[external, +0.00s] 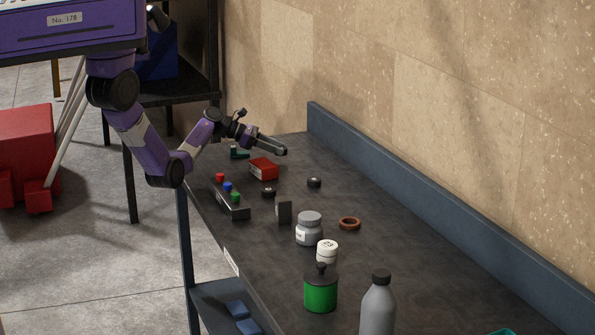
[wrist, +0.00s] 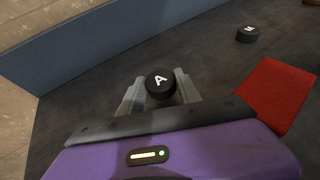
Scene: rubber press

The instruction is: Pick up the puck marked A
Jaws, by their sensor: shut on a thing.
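The black puck marked A (wrist: 160,85) sits between the two fingers of my gripper (wrist: 159,93) in the wrist view, its white letter facing the camera. The fingers are shut on its sides. In the external view my gripper (external: 284,150) reaches over the far end of the dark table, beyond the red box. I cannot make out puck A there, and its height over the table is hard to tell. Another black puck (external: 314,182) with a white mark lies on the table; a similar puck (external: 268,192) lies nearer the front edge. One marked puck (wrist: 248,34) shows at the wrist view's upper right.
A red box (external: 264,169) lies close to my gripper. A button box (external: 233,207), a grey jar (external: 309,230), a white jar (external: 327,252), a green canister (external: 320,292) and a grey bottle (external: 378,307) stand nearer the camera. A blue ledge (external: 400,172) runs along the wall.

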